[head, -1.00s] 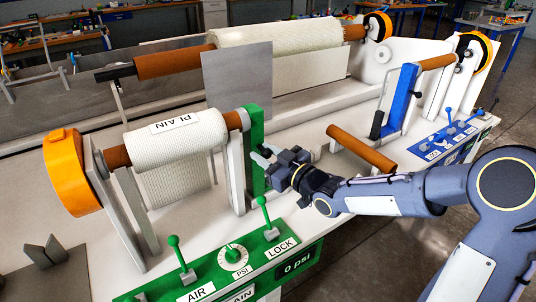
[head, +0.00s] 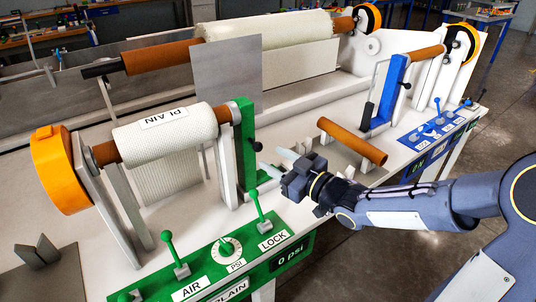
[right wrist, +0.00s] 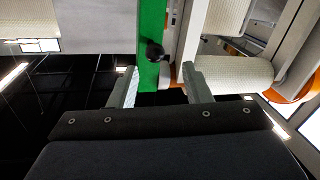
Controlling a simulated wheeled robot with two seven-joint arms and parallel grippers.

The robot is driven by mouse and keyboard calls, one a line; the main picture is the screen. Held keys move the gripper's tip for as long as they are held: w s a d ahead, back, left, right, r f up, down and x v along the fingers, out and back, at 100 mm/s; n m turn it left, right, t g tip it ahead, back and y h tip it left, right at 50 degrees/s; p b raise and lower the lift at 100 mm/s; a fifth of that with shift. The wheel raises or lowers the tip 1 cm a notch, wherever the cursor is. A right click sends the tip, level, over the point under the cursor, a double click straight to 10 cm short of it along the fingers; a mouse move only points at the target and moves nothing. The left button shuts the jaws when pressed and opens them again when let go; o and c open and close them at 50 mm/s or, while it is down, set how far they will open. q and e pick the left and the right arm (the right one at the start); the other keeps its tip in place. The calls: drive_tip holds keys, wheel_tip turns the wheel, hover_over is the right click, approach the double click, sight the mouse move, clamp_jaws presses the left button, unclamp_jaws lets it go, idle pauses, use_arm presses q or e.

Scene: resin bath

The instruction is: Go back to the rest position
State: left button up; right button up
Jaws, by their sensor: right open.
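My right gripper (head: 272,163) is open and empty in the head view. It hangs above the white bench, just right of the green upright (head: 245,150) and apart from it. In the right wrist view its two fingers (right wrist: 158,88) stand apart, with the green post (right wrist: 151,40) and its black knob (right wrist: 155,53) beyond them. The white roll labelled PLAIN (head: 165,135) sits on its brown core left of the green upright. My left gripper is not in view.
The green panel (head: 215,255) with levers and a dial lies in front of the roll. A loose brown tube (head: 352,140) lies right of my gripper. A blue stand (head: 385,95) and blue panel (head: 440,128) are further right. A grey plate (head: 232,75) stands behind.

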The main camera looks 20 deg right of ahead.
drive_tip(key=shift+s, duration=0.1)
idle(0.3)
drive_tip(key=s+d+r+m+g+h+p, duration=0.2)
drive_tip(key=s+d+m+g+h+p, duration=0.25)
drive_tip(key=s+d+m+h, duration=0.6)
drive_tip(key=s+a+f+g+y+p, duration=0.1)
drive_tip(key=s+a+g+y+p, duration=0.2)
drive_tip(key=s, duration=1.4)
drive_tip(key=a+g+y, duration=0.1)
drive_tip(key=a+g, duration=0.1)
drive_tip(key=a, duration=0.1)
drive_tip(key=shift+a+f+y, duration=0.2)
drive_tip(key=shift+a+y, duration=0.15)
drive_tip(key=shift+a, duration=0.05)
